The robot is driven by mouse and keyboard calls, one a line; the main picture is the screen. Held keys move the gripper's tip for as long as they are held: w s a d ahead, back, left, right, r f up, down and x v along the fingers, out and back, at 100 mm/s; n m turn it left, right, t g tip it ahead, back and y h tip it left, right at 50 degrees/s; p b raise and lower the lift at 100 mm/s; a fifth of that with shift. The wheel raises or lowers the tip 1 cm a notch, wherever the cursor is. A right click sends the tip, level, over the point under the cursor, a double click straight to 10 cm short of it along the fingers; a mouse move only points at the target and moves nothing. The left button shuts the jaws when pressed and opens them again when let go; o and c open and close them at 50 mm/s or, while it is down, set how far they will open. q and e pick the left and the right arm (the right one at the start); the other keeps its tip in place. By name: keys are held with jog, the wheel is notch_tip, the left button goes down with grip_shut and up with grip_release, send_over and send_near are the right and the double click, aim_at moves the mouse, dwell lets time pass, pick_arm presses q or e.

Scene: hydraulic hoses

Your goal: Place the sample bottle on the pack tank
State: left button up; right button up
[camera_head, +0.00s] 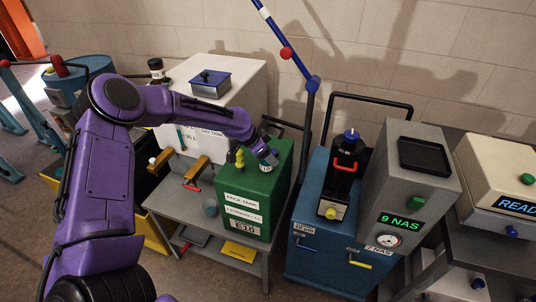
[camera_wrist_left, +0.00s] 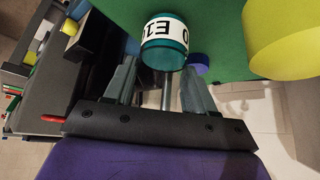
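The sample bottle (camera_wrist_left: 165,43) is teal with a white label that reads partly E1. It sits between the fingertips of my left gripper (camera_wrist_left: 162,66) in the left wrist view. The fingers appear to press on its two sides. In the head view my left gripper (camera_head: 270,157) is low over the top of the green pack tank (camera_head: 262,200), which carries white labels, one reading E10. I cannot tell whether the bottle touches the tank top. The green surface also shows in the left wrist view (camera_wrist_left: 228,30). My right gripper is not in view.
A yellow fitting (camera_head: 240,157) stands on the tank beside the gripper, large in the wrist view (camera_wrist_left: 285,35). A white day tank (camera_head: 235,90) stands behind, and a blue cart (camera_head: 325,250) with a black pump stands to the right. A grey table (camera_head: 165,205) carries the pack tank.

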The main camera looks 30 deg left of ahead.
pick_arm(q)
jog(key=o, duration=0.3)
jog(key=shift+w, duration=0.1)
jog(key=shift+r, duration=0.3)
jog(key=b+v, duration=0.1)
jog(key=v, duration=1)
jog(key=shift+s+a+r, duration=0.15)
jog(key=shift+s+r, duration=0.1)
jog(key=shift+s, duration=0.05)
